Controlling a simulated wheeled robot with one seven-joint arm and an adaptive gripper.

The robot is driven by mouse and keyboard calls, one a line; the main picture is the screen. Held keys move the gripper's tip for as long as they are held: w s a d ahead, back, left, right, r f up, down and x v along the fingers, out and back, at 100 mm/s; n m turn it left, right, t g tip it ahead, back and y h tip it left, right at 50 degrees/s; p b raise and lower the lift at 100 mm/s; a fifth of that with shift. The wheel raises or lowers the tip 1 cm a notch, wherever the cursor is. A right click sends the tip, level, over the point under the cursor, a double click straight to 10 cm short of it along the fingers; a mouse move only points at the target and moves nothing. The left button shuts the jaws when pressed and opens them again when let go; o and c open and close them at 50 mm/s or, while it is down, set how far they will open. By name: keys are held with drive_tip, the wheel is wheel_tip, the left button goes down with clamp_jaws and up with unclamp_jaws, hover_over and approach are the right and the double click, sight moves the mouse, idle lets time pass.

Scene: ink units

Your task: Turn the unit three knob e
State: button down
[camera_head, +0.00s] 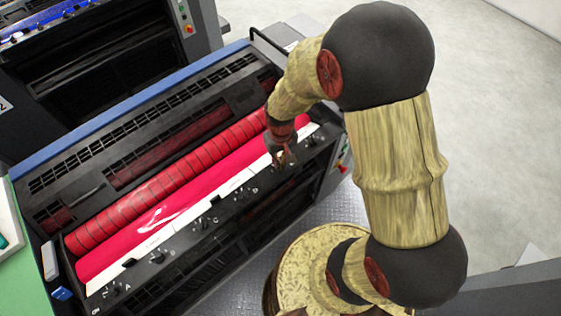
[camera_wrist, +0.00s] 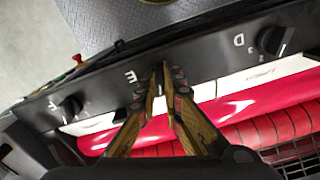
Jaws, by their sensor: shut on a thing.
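The unit three panel (camera_head: 222,213) is a black strip with lettered knobs, in front of a pink-red roller. My gripper (camera_head: 287,158) reaches down to the right part of this strip. In the wrist view my gripper (camera_wrist: 166,74) is closed around knob e (camera_wrist: 166,76), a small dark knob beside the white letter E. The fingers hide most of the knob, so its pointer angle cannot be told. Knob D (camera_wrist: 284,40) and knob F (camera_wrist: 68,107) stand apart on either side.
The pink roller (camera_head: 175,209) and a red banded roller (camera_head: 170,186) lie behind the strip. A red button (camera_wrist: 78,59) is near the panel's end. Another machine (camera_head: 95,60) stands at the back left. Grey floor (camera_head: 490,130) is open at right.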

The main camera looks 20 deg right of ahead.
drive_tip(key=n, duration=0.4)
drive_tip(key=shift+d, duration=0.1)
drive_tip(key=shift+w+n, duration=0.1)
drive_tip(key=shift+n, duration=2)
drive_tip(key=c, duration=1.9)
unclamp_jaws()
wheel_tip(320, 180, up, 12)
